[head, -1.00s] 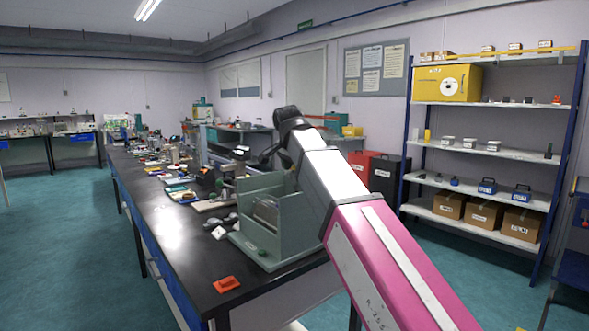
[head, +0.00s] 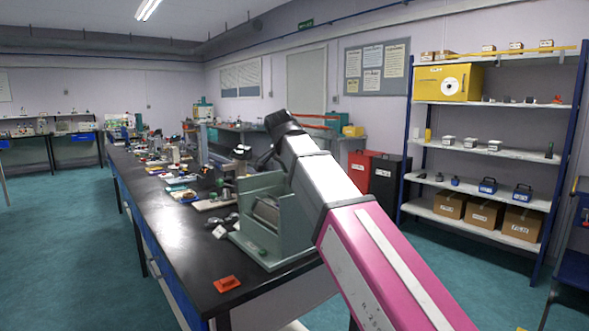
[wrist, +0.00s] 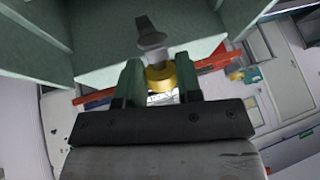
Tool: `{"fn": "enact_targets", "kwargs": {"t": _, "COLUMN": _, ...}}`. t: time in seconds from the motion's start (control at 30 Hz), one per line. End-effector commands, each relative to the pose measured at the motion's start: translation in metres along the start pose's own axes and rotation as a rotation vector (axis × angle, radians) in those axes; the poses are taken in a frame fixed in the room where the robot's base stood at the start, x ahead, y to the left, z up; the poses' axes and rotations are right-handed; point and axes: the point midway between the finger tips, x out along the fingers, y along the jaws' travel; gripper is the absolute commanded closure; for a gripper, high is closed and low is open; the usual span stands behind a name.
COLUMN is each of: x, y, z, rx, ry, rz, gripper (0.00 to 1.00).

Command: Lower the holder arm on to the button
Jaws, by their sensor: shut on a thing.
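My gripper (wrist: 159,76) shows in the wrist view with its two green fingers closed on a part with a brass-coloured collar (wrist: 160,77) and a grey end (wrist: 150,36). This part looks like the holder arm, held in front of pale green panels. In the head view the green rheometer housing (head: 262,226) stands on the near end of the black bench, its side panels upright. A small green spot (head: 262,251) on its front base may be the button. My arm covers the right of the housing, and the grip itself is not clear there.
An orange-red piece (head: 227,284) lies on the bench (head: 185,262) in front of the housing. Small tools and devices crowd the bench behind it. A shelf rack (head: 478,185) stands at the right. Open teal floor (head: 60,240) lies at the left.

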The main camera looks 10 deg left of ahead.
Motion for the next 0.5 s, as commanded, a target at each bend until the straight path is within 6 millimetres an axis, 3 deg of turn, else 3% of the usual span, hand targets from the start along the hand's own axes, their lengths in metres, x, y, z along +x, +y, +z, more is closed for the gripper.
{"fn": "enact_targets", "kwargs": {"t": 0.5, "x": 0.003, "y": 0.001, "z": 0.044, "rx": -0.107, "ry": 0.394, "rz": 0.01, "gripper": 1.0}}
